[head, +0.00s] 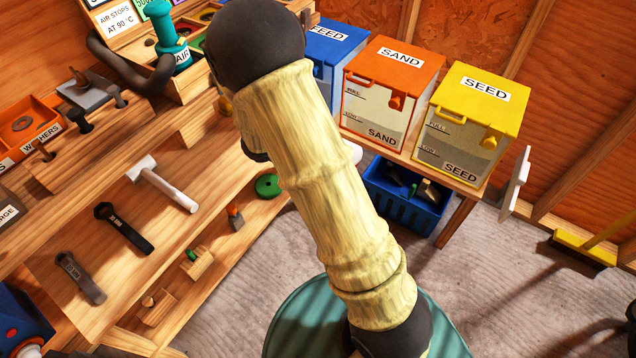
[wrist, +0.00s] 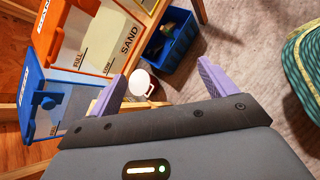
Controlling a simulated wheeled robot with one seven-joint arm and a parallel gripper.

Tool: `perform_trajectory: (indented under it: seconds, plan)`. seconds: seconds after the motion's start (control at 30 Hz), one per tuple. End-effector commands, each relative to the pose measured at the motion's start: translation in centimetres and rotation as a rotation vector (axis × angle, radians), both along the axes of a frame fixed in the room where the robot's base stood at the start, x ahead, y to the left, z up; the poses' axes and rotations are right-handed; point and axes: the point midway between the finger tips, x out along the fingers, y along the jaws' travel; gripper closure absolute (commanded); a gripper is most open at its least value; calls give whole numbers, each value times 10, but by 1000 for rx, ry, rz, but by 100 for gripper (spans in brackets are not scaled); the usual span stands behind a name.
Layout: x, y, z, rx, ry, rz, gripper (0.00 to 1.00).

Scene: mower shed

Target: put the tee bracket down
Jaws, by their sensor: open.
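I cannot pick out the tee bracket for certain in either view. A white T-shaped piece (head: 165,184), possibly a mallet, lies on the wooden bench at the left of the head view. My gripper (wrist: 162,84) is open, its two lilac fingers spread wide with nothing held between them. A white round thing (wrist: 141,83) shows beyond the fingers, closer to the left one; I cannot tell what it is. In the head view my arm hides the gripper and whatever is right below it.
Blue feed (head: 330,50), orange sand (head: 385,92) and yellow seed (head: 470,122) bins stand on a wooden stand. A blue crate (head: 405,202) is under it. The stepped bench (head: 110,270) holds several dark tools. A yellow broom (head: 580,250) lies right; the grey floor (head: 490,290) has free room.

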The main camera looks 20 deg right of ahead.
Motion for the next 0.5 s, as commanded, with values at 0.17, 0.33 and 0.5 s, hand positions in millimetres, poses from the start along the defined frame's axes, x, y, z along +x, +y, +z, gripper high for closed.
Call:
perform_trajectory:
  seconds: [0.17, 0.33, 0.5]
  plan:
    - [-58, 8, 9, 299, -106, -318, 17]
    - [-96, 32, 22, 564, -248, -599, 17]
    - [-116, 55, 43, 803, -430, -862, 17]
